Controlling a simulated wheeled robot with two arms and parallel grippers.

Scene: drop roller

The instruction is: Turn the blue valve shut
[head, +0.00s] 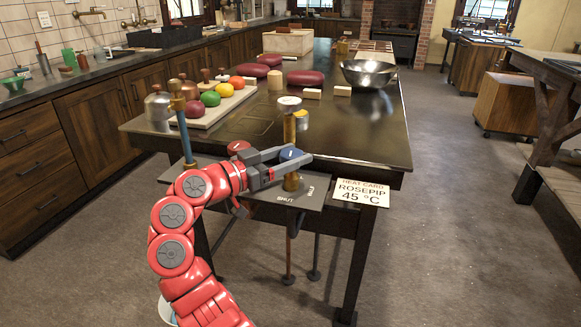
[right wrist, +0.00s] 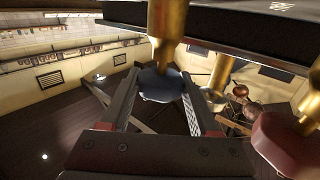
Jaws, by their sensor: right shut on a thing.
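The blue valve (head: 291,154) is a round blue knob on a brass fitting at the front edge of the dark table. My right gripper (head: 287,163) is shut on it, with one finger on each side. In the right wrist view the blue valve (right wrist: 160,85) sits between the fingertips, below a brass stem (right wrist: 166,35). A plate (head: 264,189) under the gripper bears the word SHUT near its front edge. The gripper partly hides the valve, so its exact turn cannot be told. My left gripper is not in view.
A red valve (head: 238,147) stands left of the blue one, also in the right wrist view (right wrist: 285,145). A heat card (head: 360,192) reads ROSEPIP 45 °C. A metal bowl (head: 369,73) and a board (head: 215,108) with coloured balls stand on the table.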

